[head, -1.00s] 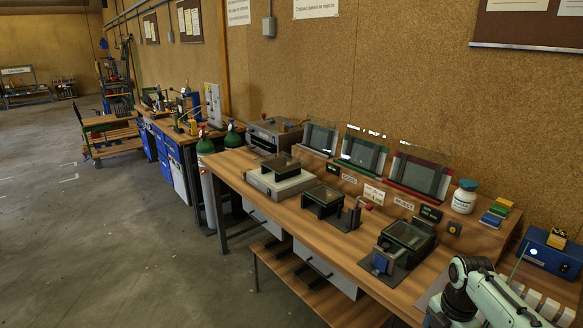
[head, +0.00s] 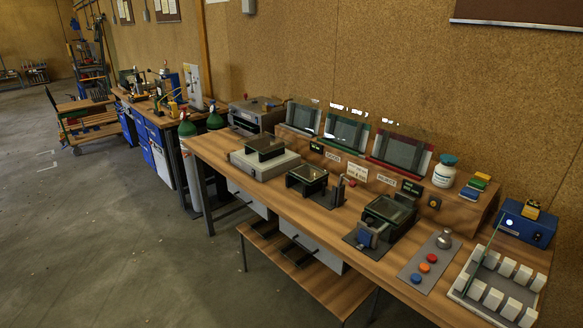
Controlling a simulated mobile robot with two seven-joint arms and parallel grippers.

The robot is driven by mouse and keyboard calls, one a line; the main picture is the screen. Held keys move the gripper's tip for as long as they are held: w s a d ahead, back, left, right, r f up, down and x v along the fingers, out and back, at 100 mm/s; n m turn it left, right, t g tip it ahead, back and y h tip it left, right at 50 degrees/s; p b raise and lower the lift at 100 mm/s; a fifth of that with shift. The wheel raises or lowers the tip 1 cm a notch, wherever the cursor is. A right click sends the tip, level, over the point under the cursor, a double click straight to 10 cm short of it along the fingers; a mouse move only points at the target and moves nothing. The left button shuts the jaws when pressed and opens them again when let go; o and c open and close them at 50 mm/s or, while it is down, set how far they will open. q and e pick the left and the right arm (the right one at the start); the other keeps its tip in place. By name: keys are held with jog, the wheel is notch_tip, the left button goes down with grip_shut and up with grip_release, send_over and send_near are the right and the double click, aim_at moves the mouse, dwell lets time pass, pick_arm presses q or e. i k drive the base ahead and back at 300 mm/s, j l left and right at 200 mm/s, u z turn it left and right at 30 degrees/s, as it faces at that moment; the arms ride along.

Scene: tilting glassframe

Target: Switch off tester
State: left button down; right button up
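No label I can read marks the tester. A blue box (head: 523,222) with a lit white spot on its front and a yellow item on top stands at the right end of the bench. A grey control panel (head: 430,257) lies flat with red, orange and blue buttons and a silver knob. A dark glass-topped device (head: 388,213) with a blue part stands left of the panel. A black frame stand (head: 306,181) and a light grey box with a dark glass frame (head: 265,158) are further left. Neither of my grippers is in view.
A white slotted rack (head: 497,285) holding an upright glass pane fills the bench's near right corner. Three framed panels stand along the raised shelf, with a white bottle (head: 444,171) and stacked coloured blocks (head: 475,186). Open floor lies at the left.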

aim_at(537, 236)
jog(key=k+z, duration=0.15)
jog(key=z, duration=1.55)
jog(key=i+l, duration=0.1)
jog(key=i, duration=0.3)
jog(key=i+l, duration=0.15)
jog(key=i, duration=0.25)
jog(key=j+z, duration=0.15)
jog(key=z, duration=0.3)
jog(key=j+z, duration=0.15)
jog(key=z, duration=0.3)
